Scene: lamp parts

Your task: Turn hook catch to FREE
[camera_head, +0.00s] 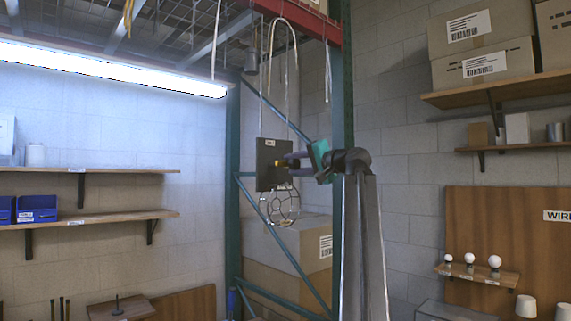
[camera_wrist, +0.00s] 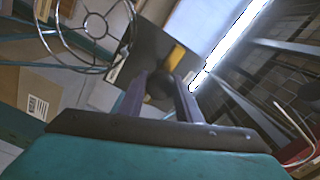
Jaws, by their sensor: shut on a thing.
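The hook catch is a dark square plate (camera_head: 268,179) hanging on the rack, with a small white label at its top and a yellow lever (camera_head: 282,163). The label is too small to read. In the wrist view the dark plate (camera_wrist: 145,42) is tilted, and the yellow lever (camera_wrist: 175,58) stands by a dark round hub. My gripper (camera_head: 290,161) reaches the plate from the right. In the wrist view its two fingers (camera_wrist: 161,82) are around the hub at the lever's base, shut on the catch. The fingers partly hide the hub.
A round wire cage (camera_head: 281,206) hangs just below the plate; it is close on the left in the wrist view (camera_wrist: 90,32). Pale cords (camera_head: 285,85) hang above. A green rack post (camera_head: 340,110) stands at the right. Cardboard boxes (camera_head: 285,245) are stacked below.

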